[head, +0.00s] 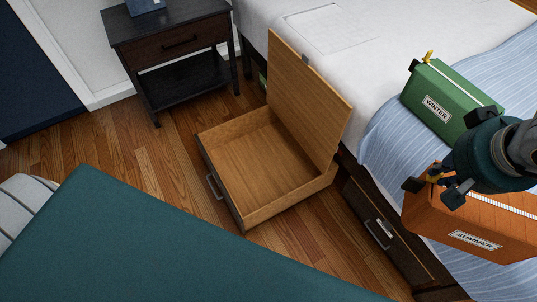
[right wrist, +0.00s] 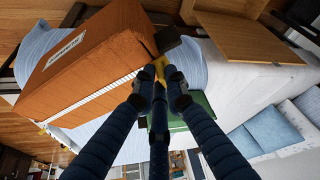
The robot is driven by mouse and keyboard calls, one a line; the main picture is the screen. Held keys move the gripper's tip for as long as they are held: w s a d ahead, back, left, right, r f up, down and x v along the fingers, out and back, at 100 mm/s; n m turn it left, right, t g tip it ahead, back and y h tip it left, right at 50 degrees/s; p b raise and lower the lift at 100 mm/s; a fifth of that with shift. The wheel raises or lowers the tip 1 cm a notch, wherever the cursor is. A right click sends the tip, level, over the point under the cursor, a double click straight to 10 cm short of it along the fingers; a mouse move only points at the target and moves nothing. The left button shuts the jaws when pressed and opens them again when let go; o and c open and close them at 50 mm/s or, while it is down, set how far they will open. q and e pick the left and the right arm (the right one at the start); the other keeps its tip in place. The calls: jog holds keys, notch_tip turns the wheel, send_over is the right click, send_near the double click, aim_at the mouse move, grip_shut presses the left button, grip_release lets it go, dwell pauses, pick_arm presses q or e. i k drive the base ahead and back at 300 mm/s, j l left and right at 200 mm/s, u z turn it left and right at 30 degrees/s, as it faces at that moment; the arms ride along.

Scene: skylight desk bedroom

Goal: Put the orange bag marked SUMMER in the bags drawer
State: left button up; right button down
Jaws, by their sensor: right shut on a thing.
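The orange bag (head: 470,222) with a white SUMMER label is at the right of the head view, at the bed's near edge. It also fills the upper left of the right wrist view (right wrist: 95,60). My right gripper (head: 447,183) is shut on the yellow tab at the bag's end; the fingers (right wrist: 162,78) meet there in the wrist view. Whether the bag touches the bed is unclear. An open wooden drawer (head: 205,160) stands out from under the bed, its visible floor empty. Which drawer is for bags is not readable. My left gripper is not in view.
A wooden panel (head: 305,105) stands tilted up at the open drawer's right side. A green WINTER bag (head: 447,95) lies on the bed (head: 265,18). A closed dark drawer (head: 378,225) with a small label is nearer. A dark nightstand (head: 170,40) stands behind.

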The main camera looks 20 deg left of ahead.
aim_at(251, 175)
jog(key=u, duration=1.6)
jog(key=i+l+u, duration=0.45)
jog(key=u, duration=0.15)
jog(key=l, duration=0.1)
